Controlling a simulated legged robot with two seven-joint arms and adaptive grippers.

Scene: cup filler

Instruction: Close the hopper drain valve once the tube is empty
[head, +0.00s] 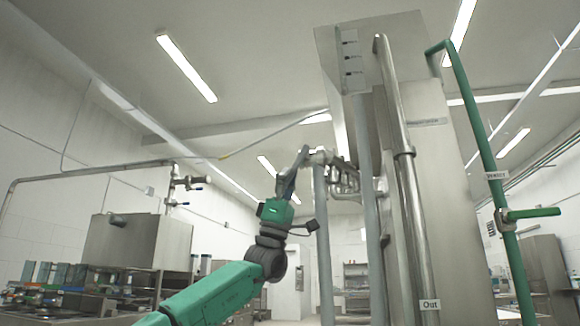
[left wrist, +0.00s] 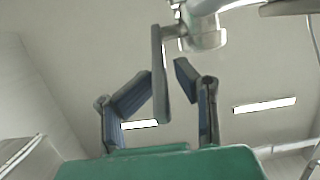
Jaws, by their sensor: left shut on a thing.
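My left gripper (head: 293,172) is raised in front of the tall steel machine, at the left of its pipework. In the left wrist view its two blue-grey fingers (left wrist: 165,82) close from both sides on a flat grey valve handle (left wrist: 160,70). The handle runs up to a pale metal valve body (left wrist: 205,35). In the head view the valve (head: 320,157) sits at the end of a cluster of bent pipes. Which pipe is the tube, and whether it is empty, I cannot tell. My right gripper is not in view.
The tall steel hopper cabinet (head: 425,170) fills the right centre. A steel pipe labelled Out (head: 405,160) runs down its front. A green pipe (head: 480,150) with a green lever (head: 533,213) stands at right. A steel box unit (head: 135,242) and counters stand at left.

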